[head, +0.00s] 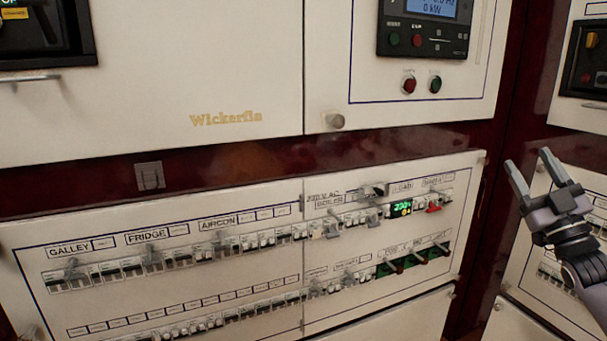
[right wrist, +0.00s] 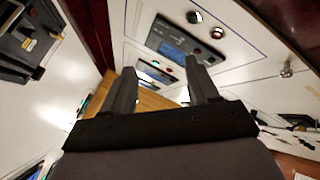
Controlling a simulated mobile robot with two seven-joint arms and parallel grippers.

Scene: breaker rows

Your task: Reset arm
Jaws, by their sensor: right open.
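My right gripper (head: 533,172) is at the right side of the head view, in front of the cabinets. Its two fingers are apart, with nothing between them. In the right wrist view the two fingers (right wrist: 160,84) also stand apart and empty. The breaker panel (head: 170,214) with labelled rows of switches fills the lower middle of the head view, to the left of the gripper and apart from it. My left gripper does not show.
A control unit with a lit screen (head: 430,28) sits on the upper cabinet, with red (head: 409,86) and green (head: 435,82) buttons below it. A round knob (head: 335,121) sticks out at that door's corner. Another cabinet (head: 578,112) stands at the right edge.

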